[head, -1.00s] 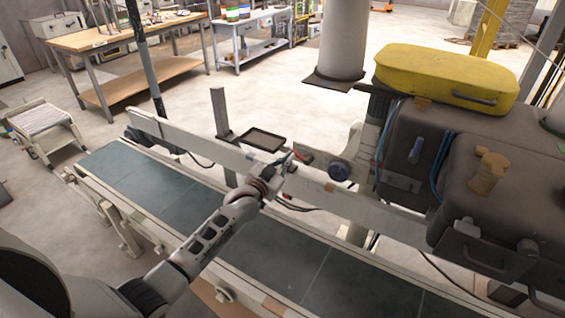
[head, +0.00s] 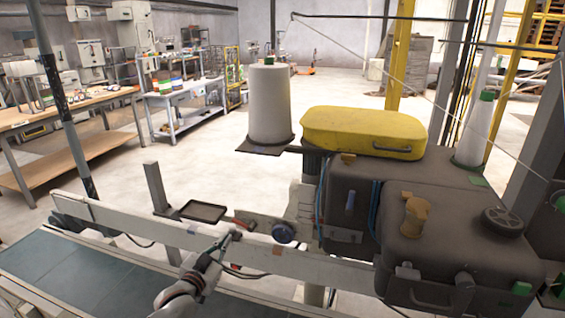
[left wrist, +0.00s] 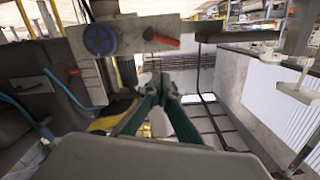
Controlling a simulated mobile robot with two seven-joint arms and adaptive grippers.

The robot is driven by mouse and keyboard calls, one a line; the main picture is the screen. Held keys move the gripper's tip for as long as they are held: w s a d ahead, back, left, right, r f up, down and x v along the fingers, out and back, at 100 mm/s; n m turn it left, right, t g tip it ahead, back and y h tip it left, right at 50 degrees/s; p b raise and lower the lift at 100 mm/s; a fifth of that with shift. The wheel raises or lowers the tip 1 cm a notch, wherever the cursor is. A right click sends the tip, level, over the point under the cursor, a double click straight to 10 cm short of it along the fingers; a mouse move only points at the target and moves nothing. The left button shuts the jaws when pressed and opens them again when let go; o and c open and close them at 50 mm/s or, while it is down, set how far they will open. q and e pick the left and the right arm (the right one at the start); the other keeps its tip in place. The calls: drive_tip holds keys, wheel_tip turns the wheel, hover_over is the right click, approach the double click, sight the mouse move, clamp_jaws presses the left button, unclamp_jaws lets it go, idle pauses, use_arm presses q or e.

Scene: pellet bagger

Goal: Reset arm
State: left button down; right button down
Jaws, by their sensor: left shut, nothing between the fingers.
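My left gripper (head: 230,238) is in front of the long pale rail beside the conveyor belt (head: 45,270), in the lower middle of the head view. Its forearm comes up from the bottom edge. In the left wrist view, its two dark green fingers (left wrist: 165,88) meet at the tips with nothing between them. A blue round knob (head: 284,232) on a pale bracket is to the right of the gripper; it also shows in the left wrist view (left wrist: 100,39). A red handle (left wrist: 165,40) is beside that knob. My right gripper is in neither view.
The pale rail (head: 330,268) runs along the belt's far side. A small black tray (head: 203,211) stands behind it. A dark machine (head: 450,235) with a yellow cover (head: 362,132) fills the right. Open floor and workbenches (head: 75,110) lie beyond.

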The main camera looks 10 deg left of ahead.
use_arm(q)
drive_tip(key=s+d+f+g, duration=0.1)
drive_tip(key=s+f+g, duration=0.1)
drive_tip(key=s+f, duration=0.5)
drive_tip(key=s+d+f+n+g, duration=0.1)
drive_tip(key=s+f, duration=0.6)
drive_tip(key=s, duration=1.1)
drive_tip(key=s+d+f+g+y, duration=0.1)
drive_tip(key=s+f+g, duration=0.2)
drive_tip(key=s+f, duration=0.4)
drive_tip(key=s, duration=0.6)
drive_tip(key=shift+d+g, duration=0.15)
drive_tip(key=shift+g, duration=0.15)
drive_tip(key=c, duration=2.8)
unclamp_jaws()
